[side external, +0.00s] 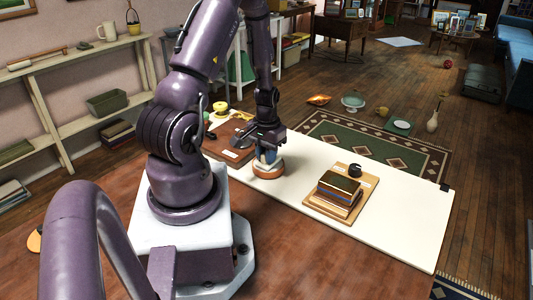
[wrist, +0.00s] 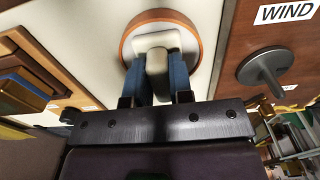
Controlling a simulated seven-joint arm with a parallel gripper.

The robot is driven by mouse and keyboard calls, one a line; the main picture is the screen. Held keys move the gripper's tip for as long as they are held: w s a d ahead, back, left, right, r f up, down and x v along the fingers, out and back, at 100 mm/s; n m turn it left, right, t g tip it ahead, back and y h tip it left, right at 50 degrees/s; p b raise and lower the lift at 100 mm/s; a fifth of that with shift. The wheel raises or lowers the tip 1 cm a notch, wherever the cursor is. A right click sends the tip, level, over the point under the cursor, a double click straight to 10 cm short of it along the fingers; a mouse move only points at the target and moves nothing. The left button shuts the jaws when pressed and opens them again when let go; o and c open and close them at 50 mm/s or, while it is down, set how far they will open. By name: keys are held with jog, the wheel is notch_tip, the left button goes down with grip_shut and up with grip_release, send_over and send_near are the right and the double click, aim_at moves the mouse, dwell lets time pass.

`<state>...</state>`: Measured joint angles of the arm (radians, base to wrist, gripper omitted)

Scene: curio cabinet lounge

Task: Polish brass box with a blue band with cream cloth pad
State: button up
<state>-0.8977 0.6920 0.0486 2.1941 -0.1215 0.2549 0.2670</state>
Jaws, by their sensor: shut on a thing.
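My gripper (side external: 268,157) points down over a round wooden-rimmed dish (side external: 268,173) on the white mat. In the wrist view its blue fingers (wrist: 157,78) are shut on the upright grip of the cream cloth pad (wrist: 157,42). The pad is at the pale inside of the dish; I cannot tell whether it touches the bottom. The brass box with a blue band (side external: 339,190) sits on a light wooden board (side external: 318,208) to the right of my gripper. Its edge also shows at the left of the wrist view (wrist: 22,88).
A black knob (side external: 355,171) stands on the board behind the box. A brown panel (side external: 226,148) with a label and a dark knob (wrist: 263,70) lies on the other side of the dish. The white mat (side external: 397,222) is bare to the right of the board.

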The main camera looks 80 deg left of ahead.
jog(key=shift+r, duration=3.5)
jog(key=w+d+r+m, duration=0.2)
jog(key=w+d+m, duration=0.3)
jog(key=w+d, duration=0.55)
jog(key=w+d+r+m, duration=0.2)
jog(key=w+d, duration=0.1)
jog(key=d, duration=0.4)
jog(key=w+d+r+m, duration=0.2)
jog(key=w+d+r, duration=0.1)
jog(key=d, duration=0.5)
jog(key=shift+w+r, duration=0.15)
jog(key=shift+w, duration=0.15)
